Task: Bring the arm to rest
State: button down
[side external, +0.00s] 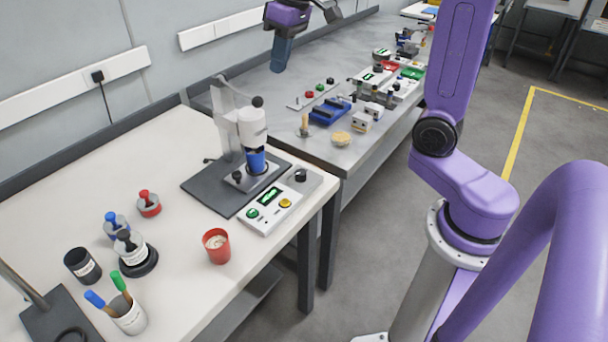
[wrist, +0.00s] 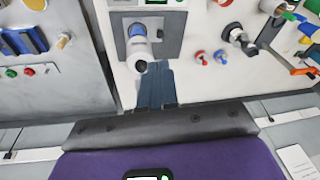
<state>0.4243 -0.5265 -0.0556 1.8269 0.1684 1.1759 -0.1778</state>
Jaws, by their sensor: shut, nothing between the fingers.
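My gripper (side external: 279,68) is at the top of the side view, above the grey bench along the back wall. Its blue-grey fingers point down and are together. In the wrist view the shut fingers (wrist: 157,68) show as one block, with nothing held between them. My purple arm rises on the right of the side view, and part of it is cut off by the top edge.
A press stand (side external: 252,125) with a blue cup (side external: 256,162) is on the white table. A red cup (side external: 216,246) sits near its front edge. A control box (side external: 269,208) stands beside the press. The grey bench carries a blue holder (side external: 330,111).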

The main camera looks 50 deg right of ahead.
jog(key=s+a+f+n+g, duration=0.1)
jog(key=s+a+f+n, duration=0.2)
jog(key=s, duration=0.4)
jog(key=s+a+f+n, duration=0.2)
jog(key=s+a+f, duration=0.2)
jog(key=s, duration=0.3)
jog(key=s+d+f+n, duration=0.1)
jog(key=s+f+n, duration=0.1)
jog(key=s, duration=0.4)
jog(key=s+d+f+n+h, duration=0.1)
jog(key=s+f+n, duration=0.2)
jog(key=s, duration=0.4)
jog(key=shift+d+g+h, duration=0.25)
jog(key=shift+g+h, duration=0.05)
jog(key=shift+g, duration=0.1)
